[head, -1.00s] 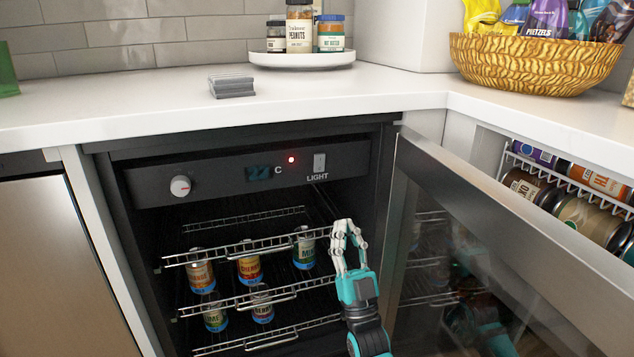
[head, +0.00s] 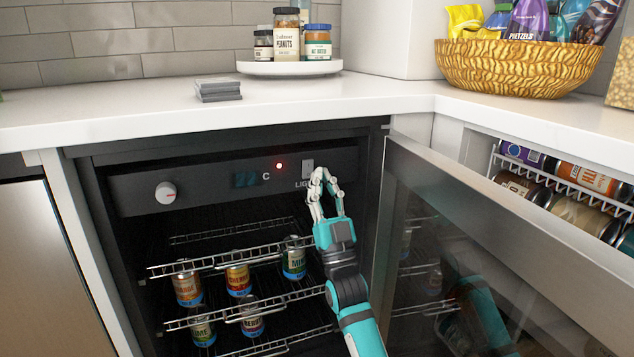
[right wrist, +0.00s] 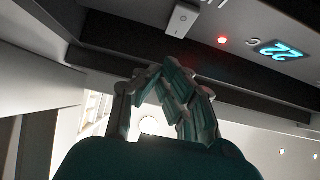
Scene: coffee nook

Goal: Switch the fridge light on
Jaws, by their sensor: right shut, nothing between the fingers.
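The open fridge has a dark control panel (head: 215,180) across its top. The light switch (head: 308,168) is a small grey rocker at the panel's right, above the partly covered LIGHT label. The switch also shows in the right wrist view (right wrist: 182,19). My right gripper (head: 321,175) is shut and empty, with its fingertips just below and right of the switch in the head view. In the right wrist view the fingertips (right wrist: 172,70) are near the switch with a visible gap in the picture; I cannot tell the exact distance. My left gripper is not in view.
The panel also has a round white dial (head: 165,193), a display (head: 246,179) and a lit red lamp (head: 279,166). Cans stand on wire shelves (head: 225,258) below. The open fridge door (head: 480,215) stands right of my arm. The counter (head: 150,110) is above.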

